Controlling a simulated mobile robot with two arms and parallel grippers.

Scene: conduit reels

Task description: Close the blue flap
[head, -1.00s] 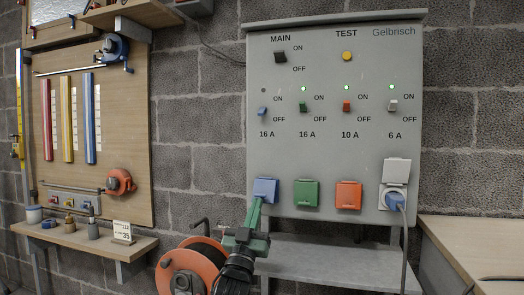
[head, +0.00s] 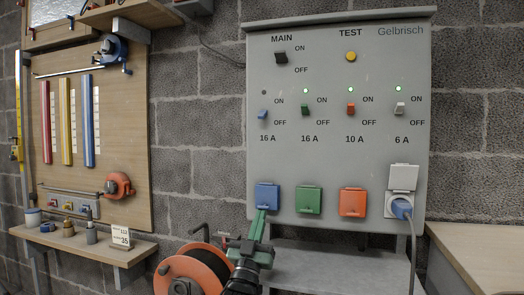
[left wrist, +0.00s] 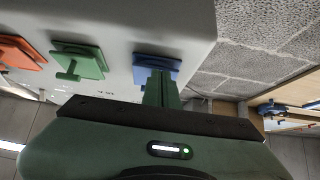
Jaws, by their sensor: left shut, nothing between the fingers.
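The blue flap (head: 267,195) is at the lower left of the grey panel (head: 340,150), under the blue 16 A switch. It lies flat over its socket, much like the green and orange flaps beside it. It also shows in the left wrist view (left wrist: 157,67). My left gripper (head: 262,214) comes up from below, with its green fingers shut and empty. The fingertips are at the flap's lower edge; I cannot tell whether they touch it. In the left wrist view the fingers (left wrist: 160,88) cover part of the flap. My right gripper is not in view.
The green flap (head: 308,200) and orange flap (head: 352,202) are down. The rightmost flap (head: 403,178) is raised, with a blue plug (head: 401,207) in its socket. An orange cable reel (head: 190,275) stands at lower left. A grey shelf (head: 340,266) lies below the panel.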

